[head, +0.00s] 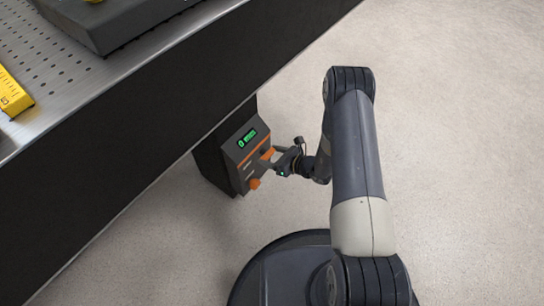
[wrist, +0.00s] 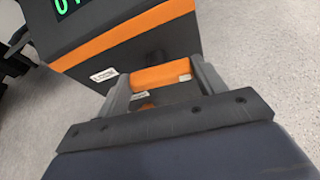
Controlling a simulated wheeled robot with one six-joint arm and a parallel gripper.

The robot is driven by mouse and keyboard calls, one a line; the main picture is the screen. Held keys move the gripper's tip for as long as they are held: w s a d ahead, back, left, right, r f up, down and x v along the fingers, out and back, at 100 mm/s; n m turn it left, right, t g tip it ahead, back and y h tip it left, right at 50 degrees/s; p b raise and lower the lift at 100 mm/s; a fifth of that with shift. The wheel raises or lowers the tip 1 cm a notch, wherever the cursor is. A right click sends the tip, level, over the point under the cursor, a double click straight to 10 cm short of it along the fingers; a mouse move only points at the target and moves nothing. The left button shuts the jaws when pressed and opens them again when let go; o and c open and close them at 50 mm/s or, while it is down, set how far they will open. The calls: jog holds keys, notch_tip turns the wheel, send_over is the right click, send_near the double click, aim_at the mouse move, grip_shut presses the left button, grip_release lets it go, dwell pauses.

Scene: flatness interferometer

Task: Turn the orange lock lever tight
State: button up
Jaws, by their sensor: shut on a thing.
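The orange lock lever (wrist: 160,75) shows in the wrist view between the two fingers of my gripper (wrist: 158,82). My gripper is shut on it, with a dark finger at each side. In the head view my gripper (head: 276,160) is at the front of a dark control box (head: 237,162), which has an orange stripe and a green lit display (head: 247,138). The lever in the head view is mostly hidden by my gripper. A white label (wrist: 104,75) sits left of the lever in the wrist view.
The box is below the edge of a perforated metal table (head: 60,65) with a black side. A yellow ruler-like piece (head: 12,94) and a dark grey block (head: 110,20) lie on the table. An orange knob (head: 254,183) is low on the box. The floor at right is clear.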

jog(key=shift+n+b, duration=0.3)
jog(key=shift+n, duration=0.1)
jog(key=o, duration=1)
jog(key=p+v, duration=0.3)
jog(key=v, duration=0.7)
jog(key=shift+s+d+r, duration=0.15)
jog(key=shift+s+r, duration=0.05)
jog(key=shift+s, duration=0.2)
